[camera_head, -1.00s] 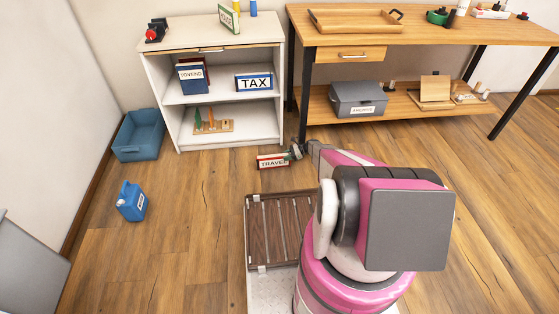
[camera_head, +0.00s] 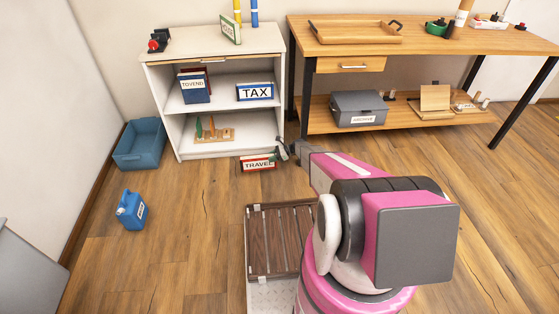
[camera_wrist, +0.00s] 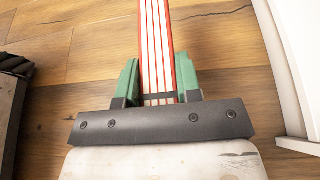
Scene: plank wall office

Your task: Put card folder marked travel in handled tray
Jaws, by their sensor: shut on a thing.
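The card folder marked TRAVEL (camera_head: 258,163) is in front of the white shelf unit, its label facing me in the head view. My gripper (camera_head: 282,152) is at the folder's right end. In the wrist view the folder (camera_wrist: 158,45) shows as a red-edged block with white stripes between the green fingers of my gripper (camera_wrist: 160,85), which are shut on it. The wooden handled tray (camera_head: 358,37) lies on top of the desk at the upper right, with a dark handle showing at its right end. The tray looks empty.
The shelf unit (camera_head: 220,146) holds a TAX folder (camera_head: 255,92) and a TOVEND folder (camera_head: 195,88). The desk (camera_head: 440,42) also bears a green bowl (camera_head: 437,18) and other items right of the tray. A grey box (camera_head: 358,108) sits on its lower shelf.

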